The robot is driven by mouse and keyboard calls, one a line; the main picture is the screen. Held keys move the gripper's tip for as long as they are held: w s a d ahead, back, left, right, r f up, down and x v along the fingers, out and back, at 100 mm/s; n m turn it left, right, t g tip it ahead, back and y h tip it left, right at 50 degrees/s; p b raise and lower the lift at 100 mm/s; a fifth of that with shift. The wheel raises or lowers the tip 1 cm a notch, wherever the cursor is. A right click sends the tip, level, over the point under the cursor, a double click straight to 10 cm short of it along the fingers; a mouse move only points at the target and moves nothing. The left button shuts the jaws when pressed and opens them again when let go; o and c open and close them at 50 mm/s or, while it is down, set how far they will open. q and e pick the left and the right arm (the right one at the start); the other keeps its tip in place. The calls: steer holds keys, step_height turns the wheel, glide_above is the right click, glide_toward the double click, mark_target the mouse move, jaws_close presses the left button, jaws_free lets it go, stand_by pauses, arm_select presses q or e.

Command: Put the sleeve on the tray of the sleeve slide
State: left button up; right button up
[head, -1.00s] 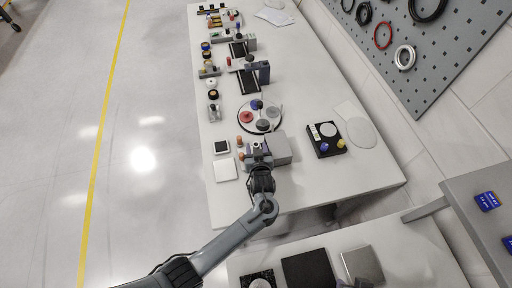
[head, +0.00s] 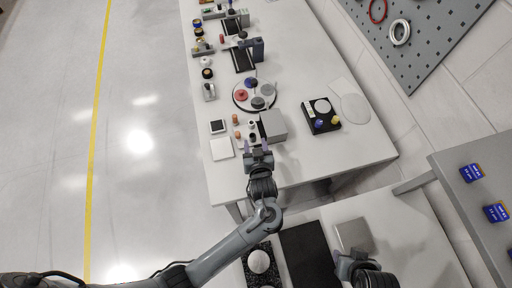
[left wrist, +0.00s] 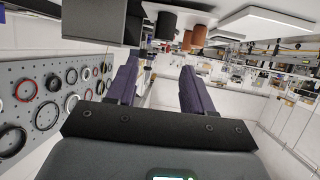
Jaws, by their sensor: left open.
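My left gripper (head: 258,148) is open near the front of the long table, just in front of a grey box (head: 273,124) and some small cylinders. In the left wrist view its two purple fingers (left wrist: 158,88) are apart with nothing held between them. That view is upside down and shows a black cylinder (left wrist: 166,22), a copper-brown cylinder (left wrist: 199,37) and the grey box (left wrist: 95,20) close beyond the fingers. I cannot tell which small part is the sleeve, nor make out the slide's tray. My right gripper (head: 352,264) is low in the head view; its jaws are unclear.
A round turntable (head: 242,102) with coloured parts stands behind the grey box. A black fixture (head: 321,116) stands to the right. A white pad (head: 221,149) and a small framed square (head: 218,127) lie left. A nearer table holds a black mat (head: 309,255) and a grey plate (head: 354,234).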

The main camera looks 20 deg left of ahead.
arm_select(q)
steer(key=shift+v, duration=0.95)
steer(key=shift+s+a+f, duration=0.1)
steer(key=shift+s+f, duration=0.05)
steer(key=shift+f, duration=0.05)
steer(key=s+f+h, duration=0.1)
steer(key=s+a+g+h, duration=0.1)
steer(key=shift+f+m+h, duration=0.4)
steer(key=s+h, duration=0.1)
steer(key=s+a+m+g+h, duration=0.1)
steer(key=s, duration=0.1)
steer(key=s+g, duration=0.1)
steer(key=s, duration=0.1)
steer(key=shift+a+f+m+h, duration=0.15)
steer(key=shift+a+m+h, duration=0.15)
steer(key=shift+a+h, duration=0.1)
steer(key=s+a+r+m+g, duration=0.2)
steer(key=s+a, duration=0.1)
steer(key=s, duration=0.5)
steer(key=s+a+r+m+g, duration=0.3)
steer(key=s, duration=0.5)
steer(key=shift+h, duration=0.3)
